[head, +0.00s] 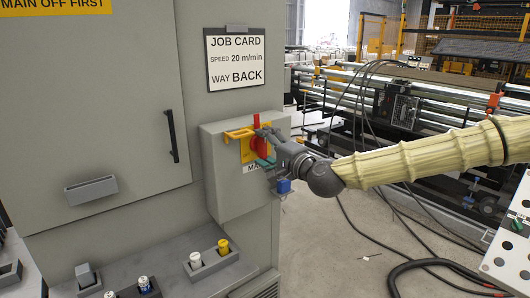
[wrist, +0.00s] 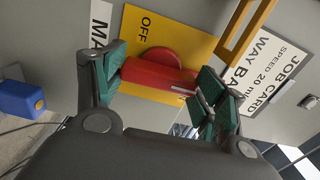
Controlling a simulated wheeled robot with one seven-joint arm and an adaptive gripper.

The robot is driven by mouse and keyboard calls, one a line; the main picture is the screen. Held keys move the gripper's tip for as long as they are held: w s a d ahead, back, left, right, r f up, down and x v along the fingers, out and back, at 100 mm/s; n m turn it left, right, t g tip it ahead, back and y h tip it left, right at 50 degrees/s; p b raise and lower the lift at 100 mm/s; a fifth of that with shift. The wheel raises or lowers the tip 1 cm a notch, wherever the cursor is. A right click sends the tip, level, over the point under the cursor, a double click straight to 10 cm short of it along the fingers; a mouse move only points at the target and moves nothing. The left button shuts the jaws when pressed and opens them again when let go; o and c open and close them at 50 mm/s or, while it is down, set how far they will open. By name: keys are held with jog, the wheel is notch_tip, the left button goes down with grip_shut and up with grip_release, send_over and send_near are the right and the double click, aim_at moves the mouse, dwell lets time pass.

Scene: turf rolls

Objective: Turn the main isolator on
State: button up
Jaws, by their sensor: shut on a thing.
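The main isolator has a red handle (head: 256,119) on a yellow plate (head: 246,154), on the front of a grey box (head: 232,188). The handle stands about upright. In the wrist view the red handle (wrist: 155,76) crosses a red round boss, and the word OFF is printed on the yellow plate (wrist: 190,38) to one side of it. My gripper (head: 264,145) is at the handle. In the wrist view my gripper (wrist: 158,82) has its green-padded fingers on either end of the handle, shut on it. The fingers partly hide the plate and the label below.
A yellow hasp (head: 238,135) sticks out beside the handle. A job card (head: 235,60) hangs above. A blue block (head: 284,186) is below my gripper. A ledge (head: 165,270) with several small controls is lower left. Cables lie on the floor at right.

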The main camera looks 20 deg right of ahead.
jog(key=shift+m, duration=0.3)
jog(key=o, duration=1)
jog(key=shift+d, duration=0.1)
jog(key=v, duration=1.2)
dwell(0.4)
